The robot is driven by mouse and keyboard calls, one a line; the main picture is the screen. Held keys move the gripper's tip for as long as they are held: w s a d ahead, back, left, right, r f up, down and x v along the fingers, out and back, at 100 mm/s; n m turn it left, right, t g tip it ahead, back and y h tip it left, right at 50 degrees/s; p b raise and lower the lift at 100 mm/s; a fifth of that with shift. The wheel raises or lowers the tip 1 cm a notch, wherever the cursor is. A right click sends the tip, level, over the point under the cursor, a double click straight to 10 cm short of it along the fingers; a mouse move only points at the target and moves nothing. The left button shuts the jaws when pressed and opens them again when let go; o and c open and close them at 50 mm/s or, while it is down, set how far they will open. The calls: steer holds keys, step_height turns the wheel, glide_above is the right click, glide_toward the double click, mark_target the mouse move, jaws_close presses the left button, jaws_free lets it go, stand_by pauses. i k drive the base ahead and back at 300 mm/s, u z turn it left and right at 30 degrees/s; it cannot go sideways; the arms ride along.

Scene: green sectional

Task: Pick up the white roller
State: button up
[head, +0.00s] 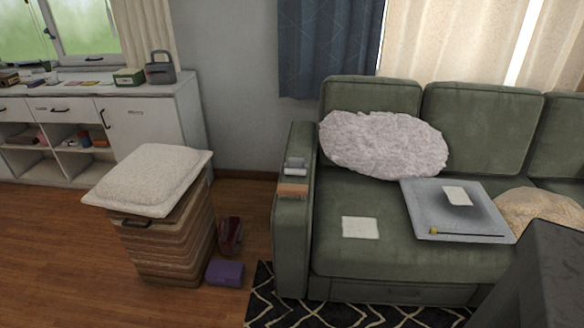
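A small white and grey object (295,168) that looks like the white roller lies on top of the left armrest of the green sofa (293,232). It is small in the head view, so its exact shape is hard to tell. A small brown and white item (292,190) lies just in front of it on the same armrest, close to it. My gripper is not in view.
A cushion-topped basket (165,240) and a purple box (225,273) stand left. Wooden floor (60,260) is open at lower left.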

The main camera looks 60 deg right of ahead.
mark_target(294, 166)
steer(key=z, duration=0.45)
steer(key=i, duration=1.1)
steer(key=z, duration=0.5)
